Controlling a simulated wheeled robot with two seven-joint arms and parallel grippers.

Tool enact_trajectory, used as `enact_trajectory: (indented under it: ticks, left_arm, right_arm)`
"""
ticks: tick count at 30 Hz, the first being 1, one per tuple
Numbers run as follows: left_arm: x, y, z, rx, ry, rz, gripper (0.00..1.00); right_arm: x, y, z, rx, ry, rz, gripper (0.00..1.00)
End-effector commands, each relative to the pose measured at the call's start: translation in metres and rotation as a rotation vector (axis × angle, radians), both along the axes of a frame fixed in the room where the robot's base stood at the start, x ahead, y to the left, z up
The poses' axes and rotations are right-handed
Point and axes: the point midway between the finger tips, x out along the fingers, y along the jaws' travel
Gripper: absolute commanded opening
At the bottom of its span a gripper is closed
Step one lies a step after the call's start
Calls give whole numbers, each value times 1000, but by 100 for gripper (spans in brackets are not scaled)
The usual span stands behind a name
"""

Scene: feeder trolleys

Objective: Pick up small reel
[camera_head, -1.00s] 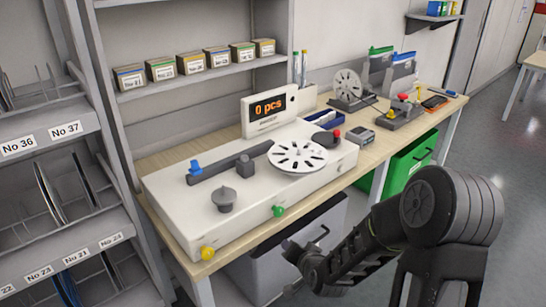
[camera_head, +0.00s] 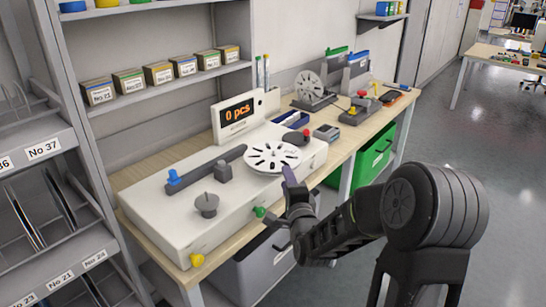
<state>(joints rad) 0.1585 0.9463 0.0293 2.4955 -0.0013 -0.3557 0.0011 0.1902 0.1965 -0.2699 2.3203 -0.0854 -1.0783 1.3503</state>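A small white reel (camera_head: 273,158) with dark slots lies flat on the right part of the white counting machine (camera_head: 232,196). My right gripper (camera_head: 289,178) is raised just in front of this reel, near the machine's front edge. One finger points up close to the reel's near rim, and I cannot tell whether it touches. The gap between the fingers is not clear from this side. A second white reel (camera_head: 310,87) stands upright on a dark stand farther back on the table. My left gripper is out of view.
The counter display (camera_head: 237,112) reads "0 pcs". A grey knob (camera_head: 207,203) and a dark bar (camera_head: 205,169) sit on the machine's left part. Numbered racks (camera_head: 55,220) stand at the left. A green bin (camera_head: 372,157) and a grey bin (camera_head: 257,268) are under the table.

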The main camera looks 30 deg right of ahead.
Motion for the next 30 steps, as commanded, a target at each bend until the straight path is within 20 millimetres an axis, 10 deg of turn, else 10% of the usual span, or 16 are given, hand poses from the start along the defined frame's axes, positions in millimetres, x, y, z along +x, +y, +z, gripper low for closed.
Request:
enact_trajectory:
  ticks: [30]
  left_arm:
    - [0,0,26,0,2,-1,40]
  right_arm:
    - [61,-24,-4,-1,1,1,37]
